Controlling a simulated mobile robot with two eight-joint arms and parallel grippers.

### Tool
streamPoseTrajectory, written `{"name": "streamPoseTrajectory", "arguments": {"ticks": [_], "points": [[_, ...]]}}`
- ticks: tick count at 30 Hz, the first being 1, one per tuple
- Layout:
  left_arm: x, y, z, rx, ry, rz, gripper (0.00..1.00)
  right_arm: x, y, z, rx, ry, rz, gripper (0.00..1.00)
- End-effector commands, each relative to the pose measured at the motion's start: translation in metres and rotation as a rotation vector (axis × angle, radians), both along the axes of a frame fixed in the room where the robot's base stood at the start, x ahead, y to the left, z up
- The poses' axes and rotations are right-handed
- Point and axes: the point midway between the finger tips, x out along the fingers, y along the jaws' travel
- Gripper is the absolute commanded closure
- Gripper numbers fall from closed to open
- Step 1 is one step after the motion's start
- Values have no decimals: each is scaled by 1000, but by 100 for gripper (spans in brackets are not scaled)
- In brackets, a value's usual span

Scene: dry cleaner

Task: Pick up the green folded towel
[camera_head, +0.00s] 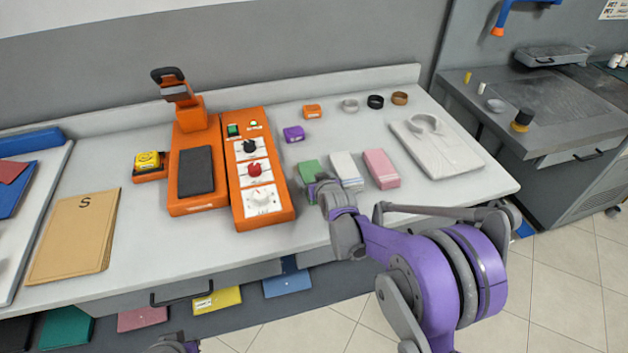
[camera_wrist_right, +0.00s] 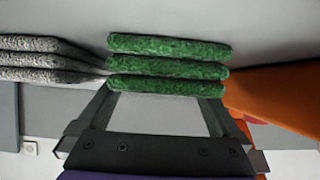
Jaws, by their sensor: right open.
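The green folded towel (camera_head: 307,169) lies on the white counter, right of the orange control panel, partly hidden by my right gripper. In the right wrist view the green towel (camera_wrist_right: 168,66) shows as a stack of folded layers. My right gripper (camera_head: 318,187) is at the towel's near edge. In the wrist view its open fingers (camera_wrist_right: 160,97) reach up to the towel, tips close to its two sides; I cannot tell whether they touch. A small grey and purple part of my left arm shows at the bottom edge; its jaws cannot be made out.
A white folded towel (camera_head: 346,170) and a pink one (camera_head: 381,168) lie right of the green one. The orange control panel (camera_head: 258,170) stands close on its left. A folded white shirt (camera_head: 437,147) lies farther right. Small items sit behind; the counter's front strip is clear.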

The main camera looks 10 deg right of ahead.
Motion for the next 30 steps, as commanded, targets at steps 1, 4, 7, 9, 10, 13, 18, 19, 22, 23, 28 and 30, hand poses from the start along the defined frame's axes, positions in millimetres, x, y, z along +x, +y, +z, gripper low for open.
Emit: {"name": "streamPoseTrajectory", "arguments": {"ticks": [1,4,7,9,10,13,18,19,22,23,28,30], "points": [[0,0,0,0,0,0,100,2,0,-1,0,0,0,0],[0,0,0,0,0,0,100,2,0,-2,0,0,0,0],[0,0,0,0,0,0,100,2,0,-2,0,0,0,0],[0,0,0,0,0,0,100,2,0,-2,0,0,0,7],[0,0,0,0,0,0,100,2,0,-2,0,0,0,13],[0,0,0,0,0,0,100,2,0,-2,0,0,0,31],[0,0,0,0,0,0,100,2,0,-1,0,0,0,61],[0,0,0,0,0,0,100,2,0,-1,0,0,0,67],[0,0,0,0,0,0,100,2,0,-1,0,0,0,71],[0,0,0,0,0,0,100,2,0,-1,0,0,0,71],[0,0,0,0,0,0,100,2,0,2,0,0,0,71],[0,0,1,0,0,0,100,2,0,10,0,0,0,71]]}}
